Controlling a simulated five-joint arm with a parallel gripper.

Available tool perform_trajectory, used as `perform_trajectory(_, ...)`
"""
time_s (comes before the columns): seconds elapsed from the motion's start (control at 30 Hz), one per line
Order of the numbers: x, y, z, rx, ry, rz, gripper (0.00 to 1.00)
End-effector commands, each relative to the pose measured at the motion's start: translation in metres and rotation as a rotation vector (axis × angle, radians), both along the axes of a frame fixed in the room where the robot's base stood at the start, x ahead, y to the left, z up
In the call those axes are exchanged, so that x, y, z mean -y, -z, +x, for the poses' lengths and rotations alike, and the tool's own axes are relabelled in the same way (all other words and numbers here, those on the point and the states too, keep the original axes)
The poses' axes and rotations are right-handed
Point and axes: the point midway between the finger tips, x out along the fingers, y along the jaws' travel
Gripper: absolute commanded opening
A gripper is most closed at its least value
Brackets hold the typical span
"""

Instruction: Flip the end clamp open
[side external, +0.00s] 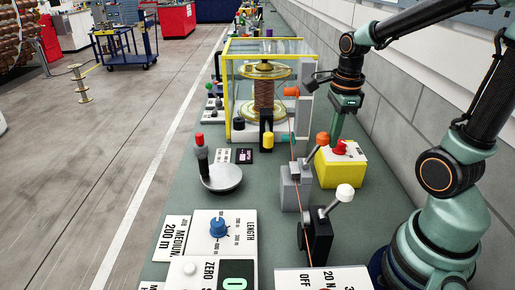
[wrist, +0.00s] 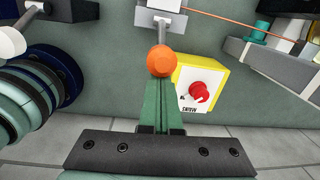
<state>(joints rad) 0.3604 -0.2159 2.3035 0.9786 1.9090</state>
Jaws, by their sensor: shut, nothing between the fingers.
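A grey clamp block (side external: 296,190) stands on the bench with the copper-coloured wire at it. Its lever ends in an orange ball knob (side external: 322,138), tilted up to the right. In the wrist view the orange knob (wrist: 161,60) sits right at the tips of my gripper (wrist: 160,82); whether they touch I cannot tell. The green fingers are shut together with nothing between them. In the side view my gripper (side external: 335,132) points down just beside the knob. A second, black block (side external: 318,238) nearer the camera has a lever with a white knob (side external: 345,192).
A yellow box with a red rotary switch (side external: 340,168) stands close right of the orange knob. A glazed yellow-framed spool cage (side external: 228,95) is behind. Labelled panels (side external: 208,232) fill the front.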

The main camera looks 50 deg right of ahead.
Motion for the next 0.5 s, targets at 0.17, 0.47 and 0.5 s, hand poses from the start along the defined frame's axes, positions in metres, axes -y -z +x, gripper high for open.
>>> perform_trajectory(0.17, -0.007, -0.006, 0.007, -0.022, -0.006, 0.010, 0.00)
perform_trajectory(0.47, -0.025, -0.017, 0.025, -0.024, -0.007, 0.014, 0.00)
perform_trajectory(0.5, -0.028, -0.018, 0.028, -0.024, -0.006, 0.015, 0.00)
